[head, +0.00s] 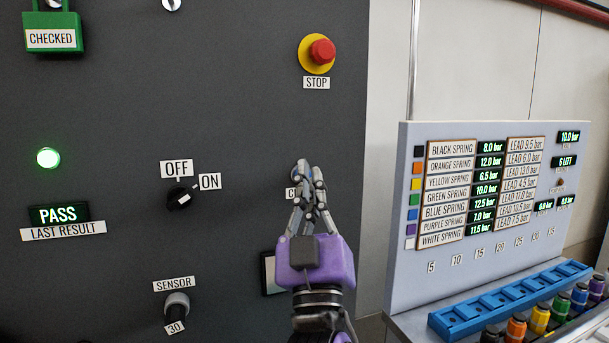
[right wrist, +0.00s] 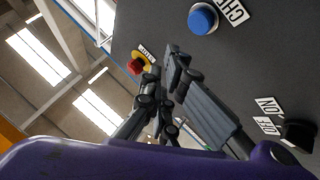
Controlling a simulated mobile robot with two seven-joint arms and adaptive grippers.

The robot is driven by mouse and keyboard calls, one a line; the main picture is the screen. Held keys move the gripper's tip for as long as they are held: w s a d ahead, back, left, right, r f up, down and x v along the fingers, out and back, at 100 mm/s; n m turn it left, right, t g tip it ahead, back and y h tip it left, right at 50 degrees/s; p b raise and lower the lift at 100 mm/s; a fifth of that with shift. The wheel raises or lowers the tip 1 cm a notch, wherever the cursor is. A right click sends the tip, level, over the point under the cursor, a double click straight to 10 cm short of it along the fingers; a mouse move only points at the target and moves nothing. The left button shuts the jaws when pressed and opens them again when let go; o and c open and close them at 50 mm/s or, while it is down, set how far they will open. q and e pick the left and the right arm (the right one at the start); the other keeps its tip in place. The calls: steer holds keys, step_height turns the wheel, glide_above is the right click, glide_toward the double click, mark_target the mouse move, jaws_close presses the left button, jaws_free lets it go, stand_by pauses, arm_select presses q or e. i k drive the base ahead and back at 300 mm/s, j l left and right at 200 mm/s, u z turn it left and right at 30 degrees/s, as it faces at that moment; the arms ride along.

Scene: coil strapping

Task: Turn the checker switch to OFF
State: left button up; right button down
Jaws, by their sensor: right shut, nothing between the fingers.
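The checker switch (head: 181,197) is a black rotary knob on the dark panel. An OFF label (head: 177,168) is above it and an ON label (head: 210,181) is to its upper right. Its grip slants up toward the ON side, with a small white mark. My right gripper (head: 309,170) is shut and empty, to the right of the switch and apart from it. In the right wrist view the switch (right wrist: 298,135) shows at the lower right, partly cut by the purple gripper body. My left gripper is not in view.
A red stop button (head: 322,51) is above the gripper. A sensor knob (head: 177,304) is below the switch. The panel between switch and gripper is clear.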

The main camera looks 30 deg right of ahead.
mark_target(180, 196)
steer(key=k+j, duration=0.8)
steer(key=k, duration=0.05)
